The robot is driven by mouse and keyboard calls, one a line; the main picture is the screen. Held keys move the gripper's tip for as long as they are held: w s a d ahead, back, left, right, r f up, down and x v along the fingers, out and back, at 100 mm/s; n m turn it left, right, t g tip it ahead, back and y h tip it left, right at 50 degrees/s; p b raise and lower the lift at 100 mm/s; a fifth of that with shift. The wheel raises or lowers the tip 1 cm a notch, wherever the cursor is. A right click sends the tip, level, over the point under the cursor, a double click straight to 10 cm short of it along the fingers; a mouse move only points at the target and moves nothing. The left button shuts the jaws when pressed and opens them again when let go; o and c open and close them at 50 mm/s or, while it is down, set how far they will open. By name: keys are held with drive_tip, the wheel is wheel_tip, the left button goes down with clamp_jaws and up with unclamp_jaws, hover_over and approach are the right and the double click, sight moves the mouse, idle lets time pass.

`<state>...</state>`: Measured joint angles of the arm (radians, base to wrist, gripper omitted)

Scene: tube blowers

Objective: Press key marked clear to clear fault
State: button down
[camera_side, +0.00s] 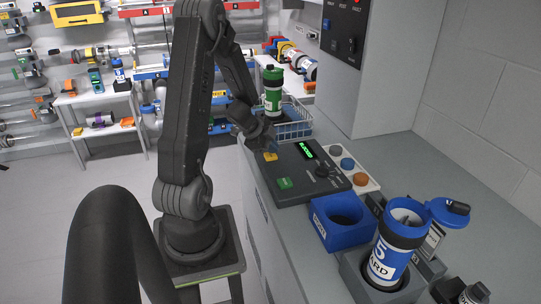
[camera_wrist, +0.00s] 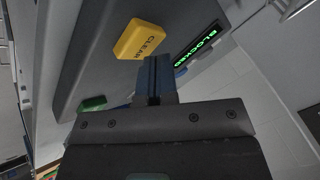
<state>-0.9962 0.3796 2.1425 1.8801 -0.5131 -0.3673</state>
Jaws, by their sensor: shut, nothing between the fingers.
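The control panel (camera_side: 310,172) lies on the counter, with a yellow key (camera_side: 270,156) near its far left corner. In the wrist view the yellow key (camera_wrist: 140,38), marked CLEAR, is large and close. A display (camera_side: 304,150) glows green; in the wrist view the display (camera_wrist: 201,36) reads BLOCKED. My gripper (camera_side: 268,143) is low over the far end of the panel, near the yellow key. In the wrist view my gripper (camera_wrist: 153,72) is shut and empty, its tips just beside the key's lower edge. I cannot tell whether they touch it.
A green key (camera_side: 285,183) and a dark knob (camera_side: 322,171) are on the same panel. A wire basket (camera_side: 294,130) with a green tube (camera_side: 272,92) stands behind my gripper. A blue holder (camera_side: 340,220) and a blue-and-white tube (camera_side: 390,258) stand at the front right.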

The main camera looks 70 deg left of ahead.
sight(272, 155)
drive_tip(key=shift+f, duration=0.4)
idle(0.3)
drive_tip(key=shift+r, duration=0.85)
drive_tip(key=shift+r, duration=2.5)
